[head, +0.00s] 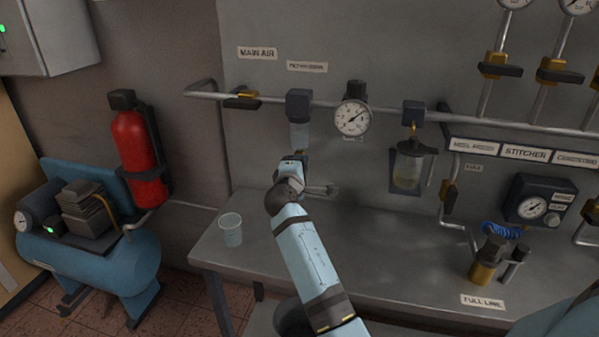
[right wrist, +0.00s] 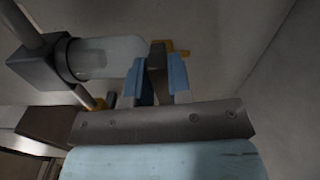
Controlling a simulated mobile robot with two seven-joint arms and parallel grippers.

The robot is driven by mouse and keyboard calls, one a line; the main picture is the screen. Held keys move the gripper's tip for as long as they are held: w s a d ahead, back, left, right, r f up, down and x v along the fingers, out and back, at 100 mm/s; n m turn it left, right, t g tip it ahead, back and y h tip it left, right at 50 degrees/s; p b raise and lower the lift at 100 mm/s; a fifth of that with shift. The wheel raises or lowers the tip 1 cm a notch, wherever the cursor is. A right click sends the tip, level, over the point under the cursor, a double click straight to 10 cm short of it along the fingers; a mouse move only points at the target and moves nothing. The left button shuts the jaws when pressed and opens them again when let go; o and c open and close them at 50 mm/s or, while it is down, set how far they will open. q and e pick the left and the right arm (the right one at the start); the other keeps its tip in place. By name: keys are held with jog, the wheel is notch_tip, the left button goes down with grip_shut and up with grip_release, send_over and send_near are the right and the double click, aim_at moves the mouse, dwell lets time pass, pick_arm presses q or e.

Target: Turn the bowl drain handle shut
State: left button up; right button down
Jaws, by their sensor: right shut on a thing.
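A pale clear bowl (head: 299,136) hangs under a dark block (head: 298,104) on the pipe in the head view. The bowl (right wrist: 108,57) lies sideways in the right wrist view. My right gripper (head: 299,160) is just below the bowl. In the right wrist view its two light blue fingers (right wrist: 161,80) are shut on a dark drain handle (right wrist: 157,57), beside an orange-yellow fitting (right wrist: 179,49) at the bowl's end. The handle is mostly hidden by the gripper in the head view, so its angle is hard to tell. My left gripper is out of view.
A pressure gauge (head: 352,117) and a second bowl unit (head: 409,166) hang to the right on the same pipe. A clear cup (head: 231,229) stands on the grey bench (head: 385,235), whose middle is bare.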

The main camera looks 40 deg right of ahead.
jog(key=shift+f+m+b, duration=0.1)
jog(key=shift+m+b, duration=0.3)
jog(key=shift+m, duration=0.2)
jog(key=c, duration=1)
grip_release()
jog(key=shift+c, duration=0.2)
jog(key=shift+a, duration=0.1)
